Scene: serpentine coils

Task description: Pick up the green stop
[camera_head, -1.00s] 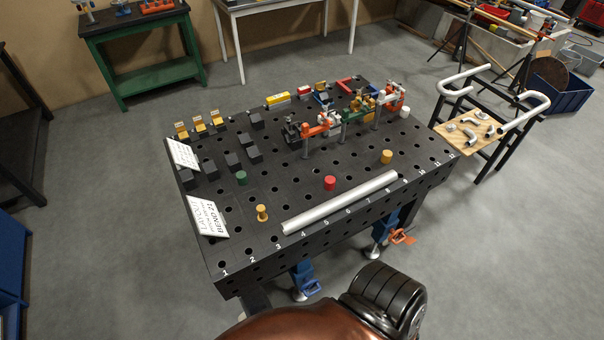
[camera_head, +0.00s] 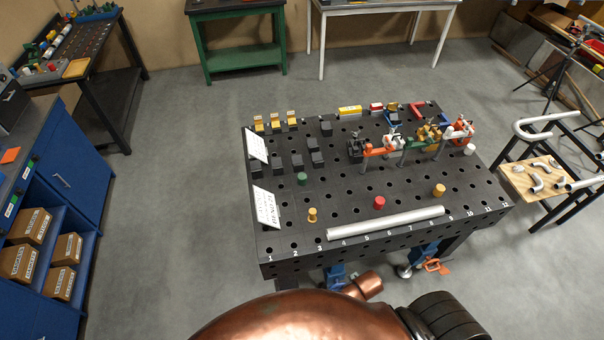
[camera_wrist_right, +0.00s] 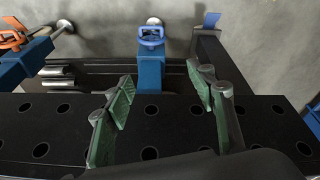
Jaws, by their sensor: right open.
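The green stop (camera_head: 302,179) is a short dark green cylinder standing on the black perforated table (camera_head: 285,240), left of the middle in the head view. The green stop is not in that view. My left gripper is not in view.
A long silver tube (camera_head: 386,223) lies along the table's front. Red and orange clamps (camera_head: 380,150) stand at the back right. A cart with bent pipes (camera_head: 533,180) is to the right, a blue cabinet (camera_head: 60,160) left.

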